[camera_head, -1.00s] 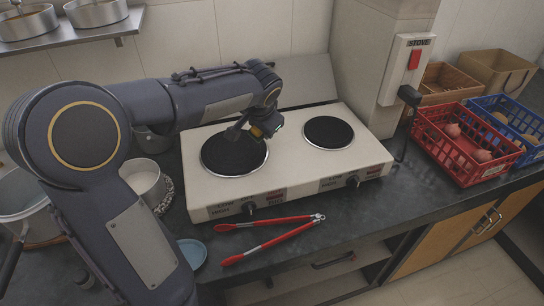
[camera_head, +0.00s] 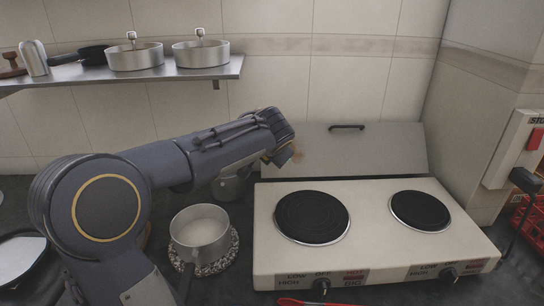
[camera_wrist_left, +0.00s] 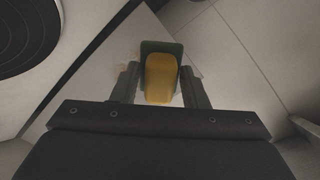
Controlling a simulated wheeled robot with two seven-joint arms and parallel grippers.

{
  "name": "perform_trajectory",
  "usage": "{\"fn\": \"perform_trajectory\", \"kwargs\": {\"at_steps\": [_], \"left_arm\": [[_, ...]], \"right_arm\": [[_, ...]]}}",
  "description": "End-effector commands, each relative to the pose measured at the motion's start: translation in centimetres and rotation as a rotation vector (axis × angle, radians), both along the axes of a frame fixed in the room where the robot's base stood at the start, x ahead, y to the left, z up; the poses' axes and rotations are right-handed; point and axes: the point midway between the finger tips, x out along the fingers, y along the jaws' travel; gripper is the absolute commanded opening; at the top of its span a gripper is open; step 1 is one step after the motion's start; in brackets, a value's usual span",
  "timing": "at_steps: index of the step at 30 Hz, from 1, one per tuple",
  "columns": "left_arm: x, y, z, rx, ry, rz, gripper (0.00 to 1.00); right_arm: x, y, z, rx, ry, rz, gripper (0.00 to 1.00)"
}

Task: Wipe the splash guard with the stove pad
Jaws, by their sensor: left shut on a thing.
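The splash guard (camera_head: 350,153) is a pale upright panel with a dark handle, standing behind the white two-plate stove (camera_head: 366,238). My left gripper (camera_wrist_left: 161,92) is shut on the stove pad (camera_wrist_left: 161,75), a yellow block with a dark green face. In the left wrist view the pad is against or very close to a pale panel with faint brownish smudges beside it; I cannot tell whether they touch. In the head view my left gripper (camera_head: 283,154) is at the guard's left end, with the pad mostly hidden. My right gripper is not in view.
A saucepan (camera_head: 199,231) on a speckled mat stands left of the stove, below my left arm. A steel shelf (camera_head: 160,73) with lidded pots hangs at upper left. A wall pillar with a red switch (camera_head: 535,139) bounds the right.

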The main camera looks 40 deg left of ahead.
Motion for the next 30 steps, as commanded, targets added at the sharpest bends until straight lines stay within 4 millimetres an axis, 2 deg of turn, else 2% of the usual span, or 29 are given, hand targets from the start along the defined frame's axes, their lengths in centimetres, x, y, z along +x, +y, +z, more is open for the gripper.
{"fn": "perform_trajectory", "kwargs": {"at_steps": [18, 30], "left_arm": [[3.1, 2.7, -3.4, 0.004, 0.000, 0.002, 0.22], [3.5, 3.0, -3.8, 0.003, -0.002, 0.001, 0.22]], "right_arm": [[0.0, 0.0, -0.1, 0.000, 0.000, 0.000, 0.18], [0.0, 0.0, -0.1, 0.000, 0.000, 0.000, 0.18]]}}
